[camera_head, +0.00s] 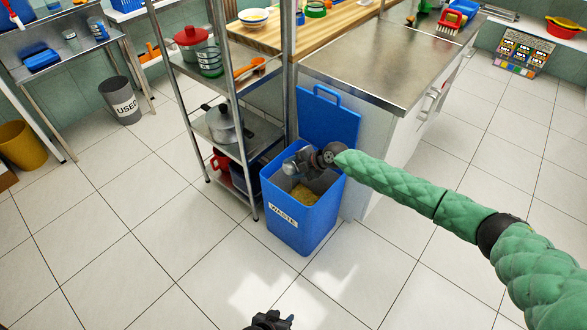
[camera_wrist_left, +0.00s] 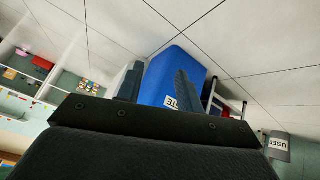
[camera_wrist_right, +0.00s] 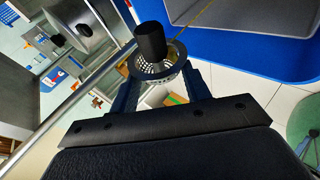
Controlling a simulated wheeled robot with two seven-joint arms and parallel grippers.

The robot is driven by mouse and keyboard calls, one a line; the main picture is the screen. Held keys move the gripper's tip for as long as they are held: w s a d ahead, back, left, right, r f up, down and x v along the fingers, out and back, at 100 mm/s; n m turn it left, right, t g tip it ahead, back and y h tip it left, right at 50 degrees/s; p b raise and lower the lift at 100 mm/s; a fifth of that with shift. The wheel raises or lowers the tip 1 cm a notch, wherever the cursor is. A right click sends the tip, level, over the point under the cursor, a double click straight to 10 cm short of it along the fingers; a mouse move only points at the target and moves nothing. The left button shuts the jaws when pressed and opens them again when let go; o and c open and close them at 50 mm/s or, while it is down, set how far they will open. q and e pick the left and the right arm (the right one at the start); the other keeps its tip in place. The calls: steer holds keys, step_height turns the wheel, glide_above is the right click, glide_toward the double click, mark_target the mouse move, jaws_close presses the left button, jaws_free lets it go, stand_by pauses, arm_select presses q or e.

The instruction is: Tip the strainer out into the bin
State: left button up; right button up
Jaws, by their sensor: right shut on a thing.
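The blue bin (camera_head: 300,225) marked WASTE stands on the floor with its lid (camera_head: 330,115) raised at the back. Yellowish matter (camera_head: 303,195) lies inside it. My right gripper (camera_head: 306,160) is over the bin's mouth, shut on the strainer (camera_wrist_right: 158,66). In the right wrist view the strainer is a perforated metal bowl with a dark round handle, held between the fingers. In the head view it is small and partly hidden by the gripper. My left gripper (camera_head: 270,320) is low at the bottom edge, its fingers (camera_wrist_left: 158,85) apart and empty, facing the bin.
A metal shelf rack (camera_head: 240,140) with pots stands left of the bin. A steel-topped counter (camera_head: 375,65) stands behind and to the right. A grey bin marked USED (camera_head: 121,100) is farther left. The floor in front is clear.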

arm_select(q)
steer(key=shift+t, duration=0.3)
steer(key=shift+s+a+f+b, duration=0.15)
steer(key=shift+f+b, duration=0.5)
steer(key=shift+f, duration=0.7)
steer(key=shift+s+d+f+b, duration=0.15)
steer(key=shift+f+b, duration=0.5)
steer(key=shift+f, duration=0.65)
steer(key=shift+a, duration=0.1)
